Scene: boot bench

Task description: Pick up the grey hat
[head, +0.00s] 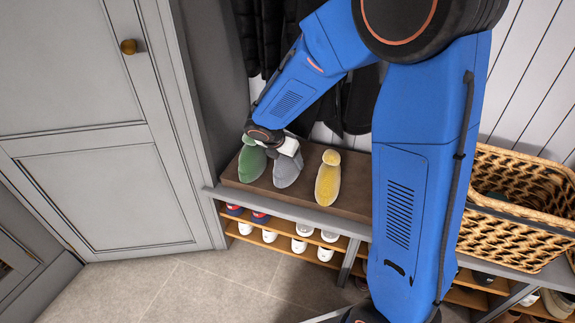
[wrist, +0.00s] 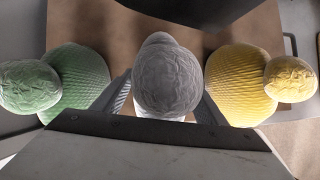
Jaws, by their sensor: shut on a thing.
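The grey hat (head: 287,170) stands between the other two hats on the brown bench cushion in the head view. It also fills the middle of the wrist view (wrist: 167,80). My gripper (head: 284,148) reaches down over it from above. In the wrist view the gripper's two fingers (wrist: 165,100) are on either side of the grey hat, and the jaws are shut on it. I cannot tell whether the hat is clear of the cushion.
A green hat (head: 251,160) is close on the left of the grey hat and a yellow hat (head: 328,180) is on the right. A wicker basket (head: 515,185) stands at the right. Shoes fill the shelves below. A grey cabinet (head: 110,200) is at the left.

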